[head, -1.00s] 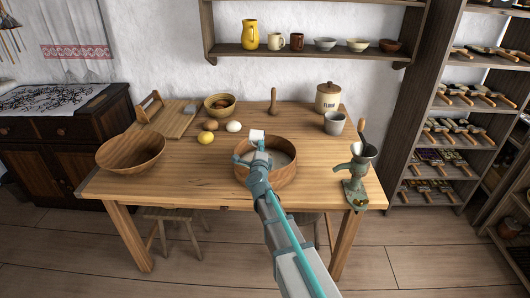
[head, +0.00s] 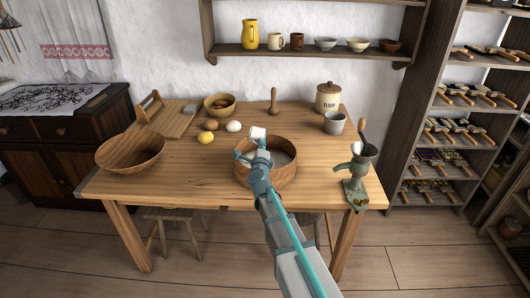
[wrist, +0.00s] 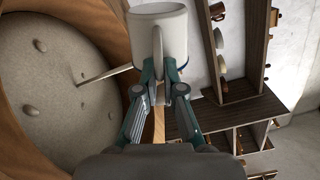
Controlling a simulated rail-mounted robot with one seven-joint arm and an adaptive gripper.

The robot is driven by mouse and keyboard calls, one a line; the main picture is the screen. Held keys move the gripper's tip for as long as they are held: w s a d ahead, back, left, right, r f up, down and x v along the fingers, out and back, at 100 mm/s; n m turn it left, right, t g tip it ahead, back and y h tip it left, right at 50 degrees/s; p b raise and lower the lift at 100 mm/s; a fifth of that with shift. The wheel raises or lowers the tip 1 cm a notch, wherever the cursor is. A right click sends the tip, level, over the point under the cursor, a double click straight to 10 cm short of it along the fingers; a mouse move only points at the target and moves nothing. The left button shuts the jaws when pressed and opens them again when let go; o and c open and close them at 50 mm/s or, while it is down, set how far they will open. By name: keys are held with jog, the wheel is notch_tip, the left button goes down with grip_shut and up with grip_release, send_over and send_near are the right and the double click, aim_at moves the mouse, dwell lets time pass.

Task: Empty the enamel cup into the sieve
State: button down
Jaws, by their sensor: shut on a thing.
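The white enamel cup (head: 258,132) is above the far side of the round wooden sieve (head: 243,178). My gripper (wrist: 158,78) is shut on the cup's handle in the wrist view. The cup (wrist: 175,38) looks tipped well over onto its side; its inside is hidden. The sieve (wrist: 115,30) holds a grey-beige layer with several small lumps. A thin pale streak (wrist: 105,75) runs between the cup side and this layer; it looks like a falling stream, but I cannot be sure.
Eggs and a lemon (head: 207,138) lie left of the sieve. A wooden bowl (head: 131,153) stands at the left. A grinder (head: 355,180), a grey cup (head: 334,123) and a flour jar (head: 328,97) stand at the right. The table's middle left is clear.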

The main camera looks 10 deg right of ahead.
dwell(0.4)
jog(key=shift+a+n+p, duration=0.15)
jog(key=shift+n+p, duration=0.25)
jog(key=shift+p, duration=0.15)
jog(key=shift+w+a+f+n+p, duration=0.1)
jog(key=shift+a+f+n+p, duration=0.2)
jog(key=shift+f+n+p, duration=0.45)
jog(key=shift+w+a+r+n+p, duration=0.15)
jog(key=shift+r+n+p, duration=0.15)
jog(key=shift+n+p, duration=0.5)
jog(key=shift+a+f+n, duration=0.1)
jog(key=shift+f+n, duration=0.25)
jog(key=shift+n, duration=0.1)
